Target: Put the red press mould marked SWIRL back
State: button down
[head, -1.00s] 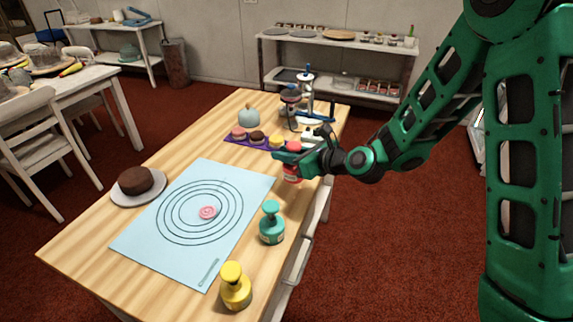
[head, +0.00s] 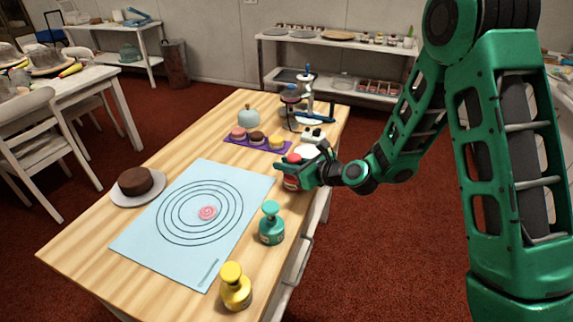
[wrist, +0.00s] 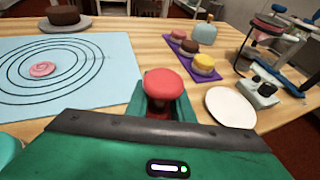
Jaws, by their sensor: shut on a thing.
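The red press mould (head: 292,182) is held in my gripper (head: 288,173), which is shut on it near the right edge of the table. In the wrist view the mould's round red top (wrist: 163,84) shows upright between the fingers; its lower part is hidden there. Whether its base touches the table is unclear, and its marking is too small to read. A pink swirl disc (head: 207,213) lies at the middle of the ringed light blue mat (head: 240,180), left of my gripper. A teal press mould (head: 271,225) and a yellow one (head: 236,289) stand along the table's near right side.
A purple strip (head: 230,141) with three small cakes lies beyond my gripper. A white disc (wrist: 231,107) and a small scale-like device (wrist: 259,92) are close on the right. A brown cake (head: 136,181) sits on a plate at left.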

jog(key=c, duration=1.6)
grip_release()
jog(key=shift+o, duration=0.2)
jog(key=v, duration=1)
jog(key=shift+s+d, duration=0.2)
jog(key=shift+d, duration=0.15)
jog(key=shift+s+d+r, duration=0.2)
jog(key=shift+d+r, duration=0.05)
jog(key=shift+s+d+r, duration=0.15)
jog(key=shift+s, duration=0.05)
